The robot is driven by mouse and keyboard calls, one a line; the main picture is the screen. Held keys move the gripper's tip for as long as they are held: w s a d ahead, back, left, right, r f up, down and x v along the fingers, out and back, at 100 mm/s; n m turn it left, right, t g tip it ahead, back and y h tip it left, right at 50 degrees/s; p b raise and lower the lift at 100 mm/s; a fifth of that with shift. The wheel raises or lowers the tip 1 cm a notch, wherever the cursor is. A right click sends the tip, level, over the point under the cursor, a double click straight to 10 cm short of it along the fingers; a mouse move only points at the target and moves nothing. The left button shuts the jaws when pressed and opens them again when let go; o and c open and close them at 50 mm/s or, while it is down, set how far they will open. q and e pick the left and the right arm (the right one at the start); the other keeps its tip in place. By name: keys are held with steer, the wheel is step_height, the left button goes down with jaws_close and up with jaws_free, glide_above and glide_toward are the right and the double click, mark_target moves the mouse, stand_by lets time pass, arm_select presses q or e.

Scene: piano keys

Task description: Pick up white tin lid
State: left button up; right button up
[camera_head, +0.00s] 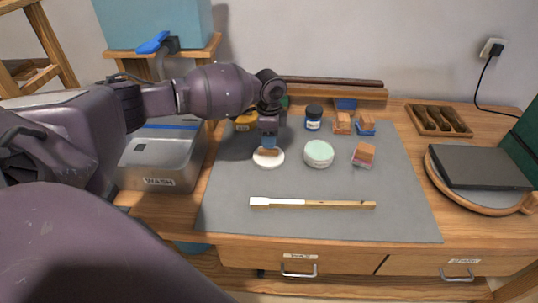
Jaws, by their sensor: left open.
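A flat, round white lid (268,161) lies on the grey mat in the camera_head view, left of the middle. My left gripper (269,146) is open and sits directly above it, pointing down. The fingertips cover the back of the lid, and I cannot tell whether they touch it. A round tin (319,154) with a pale green top stands to the right of the lid, apart from it. My right gripper is not in view.
The grey mat (320,222) holds a white-tipped wooden stick (312,203), a dark jar (313,118) and several small blocks. A metal basin (160,170) labelled WASH stands left. A round wooden tray (440,182) under a dark slab stands right. The mat's front is mostly clear.

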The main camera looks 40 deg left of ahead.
mark_target(269, 153)
arm_select(q)
step_height(269, 153, down, 5)
steer(key=shift+r+b, duration=0.15)
steer(key=shift+b, duration=0.2)
steer(key=shift+r, duration=0.1)
steer(key=shift+c, duration=0.2)
jaws_close()
